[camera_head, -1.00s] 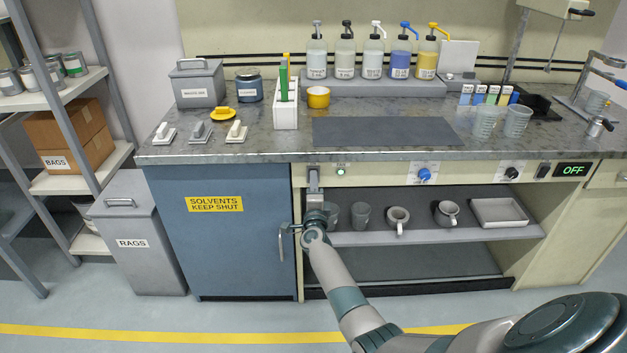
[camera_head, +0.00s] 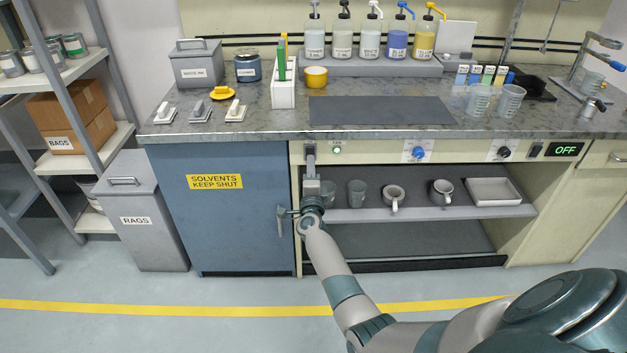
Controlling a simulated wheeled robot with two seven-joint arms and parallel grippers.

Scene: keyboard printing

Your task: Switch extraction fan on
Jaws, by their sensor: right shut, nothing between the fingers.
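My right gripper (camera_head: 310,150) is shut and empty. It is raised against or just in front of the left end of the cream control panel (camera_head: 375,153) under the worktop; I cannot tell whether it touches. It hides that part of the panel. Just right of it is a small green lamp (camera_head: 337,149), lit, with a label too small to read. Farther right are a blue knob (camera_head: 418,152), a second dark-blue knob (camera_head: 504,153), a black switch (camera_head: 535,149) and a display reading OFF (camera_head: 566,149). I cannot tell which control is the fan's. My left gripper is not in view.
Below the panel, an open shelf (camera_head: 420,213) holds cups, mugs and a white tray (camera_head: 494,191). A blue cabinet (camera_head: 220,230) marked SOLVENTS KEEP SHUT, with a handle (camera_head: 281,221), is just left of my forearm. Bottles and containers stand on the worktop (camera_head: 275,122).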

